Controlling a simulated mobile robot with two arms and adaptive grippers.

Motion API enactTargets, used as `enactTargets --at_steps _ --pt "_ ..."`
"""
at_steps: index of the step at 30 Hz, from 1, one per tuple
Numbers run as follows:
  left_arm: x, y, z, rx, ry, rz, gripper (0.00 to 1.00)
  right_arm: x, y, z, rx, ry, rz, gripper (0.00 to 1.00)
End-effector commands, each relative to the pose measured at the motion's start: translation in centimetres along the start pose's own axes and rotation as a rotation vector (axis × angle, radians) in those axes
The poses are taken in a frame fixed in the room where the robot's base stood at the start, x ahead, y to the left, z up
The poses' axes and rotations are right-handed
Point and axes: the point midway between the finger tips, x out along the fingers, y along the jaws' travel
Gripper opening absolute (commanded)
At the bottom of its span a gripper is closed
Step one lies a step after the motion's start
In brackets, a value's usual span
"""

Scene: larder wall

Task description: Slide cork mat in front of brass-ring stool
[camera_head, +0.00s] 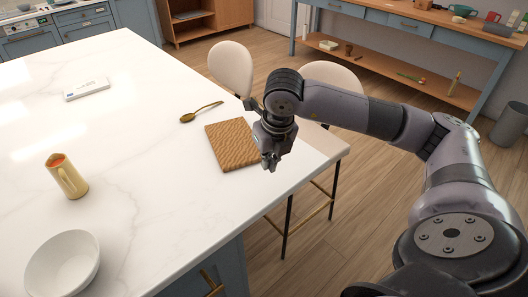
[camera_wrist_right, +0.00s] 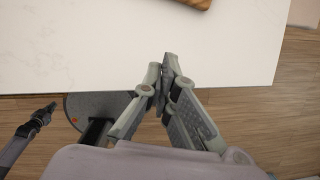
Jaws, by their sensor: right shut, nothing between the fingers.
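The cork mat (camera_head: 231,146), a brown patterned rectangle, lies flat on the white counter near its right edge. Part of its edge also shows at the top of the right wrist view (camera_wrist_right: 198,2). Two cream stools stand beyond the counter, the left one (camera_head: 230,67) clear and the other (camera_head: 338,80) partly behind my arm. Brass-coloured bars (camera_head: 322,207) show between dark stool legs; I cannot tell which stool bears the ring. My right gripper (camera_head: 271,163) is shut and empty, at the mat's right edge in the head view. My left gripper (camera_wrist_right: 44,113) seems to show small at the left of the wrist view.
A gold spoon (camera_head: 202,112) lies just beyond the mat. The counter between jug and mat is clear.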

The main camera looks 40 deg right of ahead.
Motion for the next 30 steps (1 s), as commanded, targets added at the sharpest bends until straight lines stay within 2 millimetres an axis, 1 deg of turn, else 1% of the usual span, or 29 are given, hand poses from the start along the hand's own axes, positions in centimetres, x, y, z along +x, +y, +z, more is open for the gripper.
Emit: enactTargets --at_steps 1,6,8,9,10,12,15,18,30 --pt "-0.4 0.0 -0.1 0.000 0.000 0.000 0.00 1.1 0.0 -0.1 -0.001 0.006 -0.001 0.00" --pt "-1.1 0.0 -0.2 0.000 0.001 0.000 0.00 4.8 0.1 -0.1 -0.001 0.005 0.002 0.00" --pt "-1.3 0.0 -0.2 0.000 0.001 0.000 0.00 6.0 0.1 -0.1 -0.001 0.005 0.001 0.00" --pt "-1.6 0.0 -0.2 0.000 0.001 0.000 0.00 6.3 0.1 0.3 0.000 0.000 0.001 0.00" --pt "-1.9 0.0 -0.3 0.000 0.002 0.000 0.00 6.2 0.1 1.1 0.001 -0.003 0.003 0.00" --pt "-2.3 0.0 -0.3 0.000 0.002 0.000 0.00 6.5 0.1 2.1 0.000 -0.001 0.003 0.00" --pt "-2.6 0.0 -0.3 0.000 0.001 0.000 0.00 6.9 0.1 3.1 0.000 0.000 0.003 0.00" --pt "-2.8 0.0 -0.3 0.000 0.001 0.000 0.00 7.1 0.1 3.6 -0.002 0.000 0.002 0.00" --pt "-2.8 0.0 -0.3 0.000 0.001 0.000 0.00 7.3 0.1 3.9 -0.002 -0.001 0.002 0.00"
